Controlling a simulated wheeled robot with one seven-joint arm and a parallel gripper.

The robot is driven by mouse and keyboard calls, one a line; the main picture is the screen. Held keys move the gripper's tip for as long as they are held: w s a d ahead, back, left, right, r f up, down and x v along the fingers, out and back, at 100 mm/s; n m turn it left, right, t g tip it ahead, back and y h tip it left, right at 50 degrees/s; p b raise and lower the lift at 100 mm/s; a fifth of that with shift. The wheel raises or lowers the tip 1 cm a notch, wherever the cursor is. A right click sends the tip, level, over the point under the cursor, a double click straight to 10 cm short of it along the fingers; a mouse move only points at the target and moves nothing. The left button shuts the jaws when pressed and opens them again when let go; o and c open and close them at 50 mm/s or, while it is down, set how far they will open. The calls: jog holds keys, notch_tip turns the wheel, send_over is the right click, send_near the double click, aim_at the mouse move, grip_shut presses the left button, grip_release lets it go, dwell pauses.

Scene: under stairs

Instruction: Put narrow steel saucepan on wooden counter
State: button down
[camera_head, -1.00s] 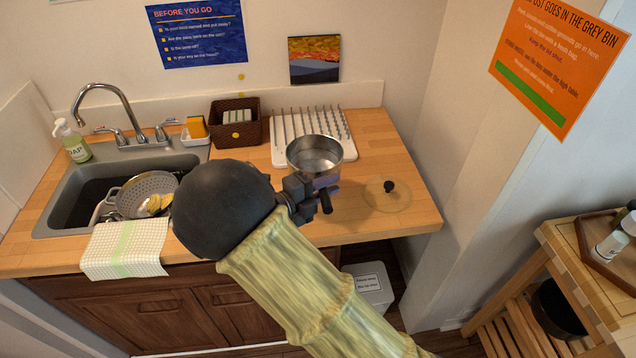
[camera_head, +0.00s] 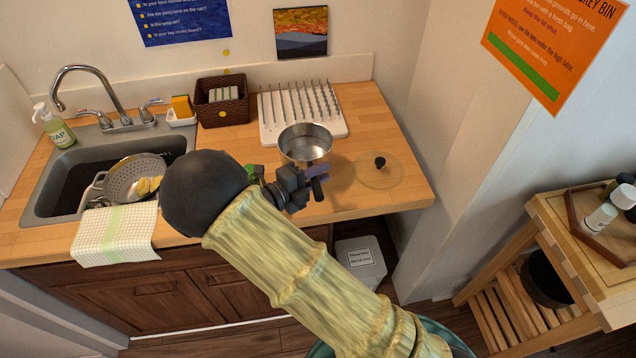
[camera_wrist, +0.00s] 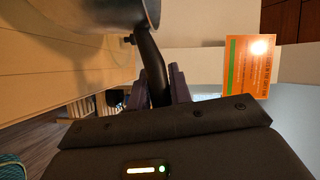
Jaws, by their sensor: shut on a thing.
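The narrow steel saucepan (camera_head: 306,143) is upright in the head view, at the near edge of a white pegged drying rack. Its dark handle (camera_wrist: 152,60) runs between my fingers in the wrist view, where part of the steel body shows at the top. My gripper (camera_head: 313,181) is shut on that handle, on the near side of the pan. The wooden counter (camera_head: 385,125) spreads under and around it. I cannot tell whether the pan's base touches the counter; the gripper hides part of the area below.
A clear lid (camera_head: 378,171) with a black knob lies right of the pan. The drying rack (camera_head: 273,108) is behind it, with a brown basket (camera_head: 221,107) to the left. A sink (camera_head: 62,185) with a colander is farther left. Bare counter shows around the lid.

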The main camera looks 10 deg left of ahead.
jog(key=shift+s+a+f, duration=0.1)
jog(key=shift+s, duration=0.05)
jog(key=f, duration=0.3)
jog(key=shift+w+f+p, duration=0.2)
jog(key=shift+f+p, duration=0.1)
jog(key=shift+s+f, duration=0.15)
jog(key=shift+f, duration=0.25)
jog(key=c, duration=1.3)
grip_release()
jog(key=b+v, duration=0.2)
jog(key=v, duration=1)
